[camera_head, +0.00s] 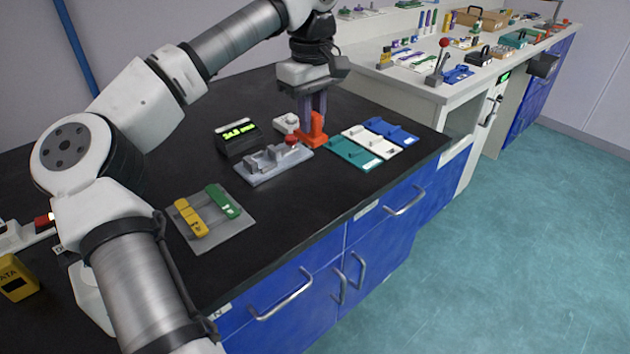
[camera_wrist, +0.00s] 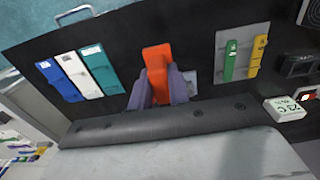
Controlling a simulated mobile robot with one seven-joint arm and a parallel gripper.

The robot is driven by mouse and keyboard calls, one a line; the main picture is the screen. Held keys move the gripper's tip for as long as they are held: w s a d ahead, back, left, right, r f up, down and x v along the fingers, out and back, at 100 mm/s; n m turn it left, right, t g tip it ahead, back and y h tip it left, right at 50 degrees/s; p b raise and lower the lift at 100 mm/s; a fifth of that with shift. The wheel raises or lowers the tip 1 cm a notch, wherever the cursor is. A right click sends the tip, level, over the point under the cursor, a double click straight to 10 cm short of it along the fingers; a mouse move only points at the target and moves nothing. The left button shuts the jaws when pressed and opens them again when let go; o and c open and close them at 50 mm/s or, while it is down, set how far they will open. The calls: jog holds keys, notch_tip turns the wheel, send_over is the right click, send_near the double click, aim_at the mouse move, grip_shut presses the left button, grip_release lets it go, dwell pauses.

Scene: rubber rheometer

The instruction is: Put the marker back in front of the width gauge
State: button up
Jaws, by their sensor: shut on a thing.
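The orange marker (camera_head: 317,138) has an upright part and a wider foot. My gripper (camera_head: 313,108) points down and is shut on its upper part. In the wrist view the marker (camera_wrist: 156,60) sits between the two purple-grey fingers (camera_wrist: 160,88). The marker is at or just above the black bench; I cannot tell if it touches. The grey width gauge (camera_head: 262,172), with blocks and a red knob on top, is just left of the marker in the head view. In the wrist view it is mostly hidden behind my gripper.
Teal (camera_head: 350,153), white and blue plates lie right of the marker. A box with a green display (camera_head: 238,138) and a small white device (camera_head: 286,123) stand behind the gauge. A grey plate (camera_head: 230,229) with yellow and green bars lies nearer. Open bench lies between.

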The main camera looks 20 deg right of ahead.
notch_tip(320, 180, down, 14)
jog(key=shift+r, duration=0.2)
jog(key=shift+f, duration=0.15)
jog(key=o, duration=0.8)
notch_tip(320, 180, up, 12)
jog(key=shift+r, duration=0.2)
jog(key=shift+s+f, duration=0.1)
dwell(0.5)
